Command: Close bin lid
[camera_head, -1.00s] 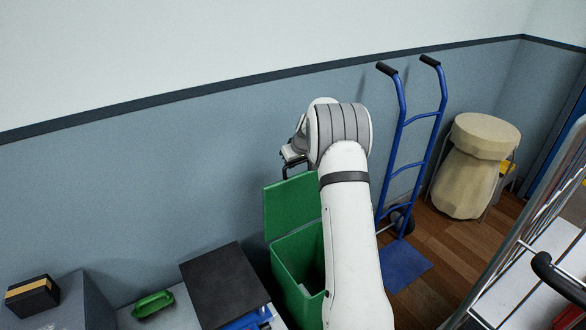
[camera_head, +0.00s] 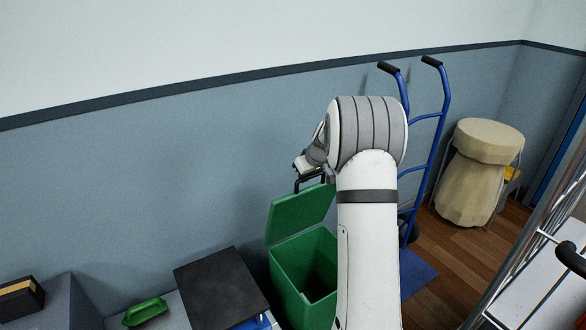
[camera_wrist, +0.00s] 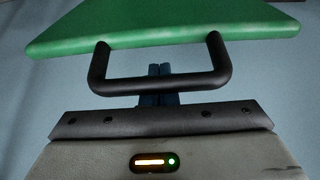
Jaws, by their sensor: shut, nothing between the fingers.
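The green bin (camera_head: 290,275) stands beside the dark-topped box, its opening showing. A black U-shaped handle (camera_wrist: 160,86) juts from the lid edge in the wrist view, where the lid (camera_wrist: 165,22) fills the top. My gripper (camera_wrist: 162,72) is shut and empty. Its dark fingers lie behind the handle bar, with the tips showing through the loop; contact cannot be told. In the head view my arm covers the bin's right side.
A blue hand truck (camera_head: 440,120) stands behind my arm. A beige covered stool (camera_head: 478,170) and a wire cart (camera_head: 540,270) are at right. The wall is close behind.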

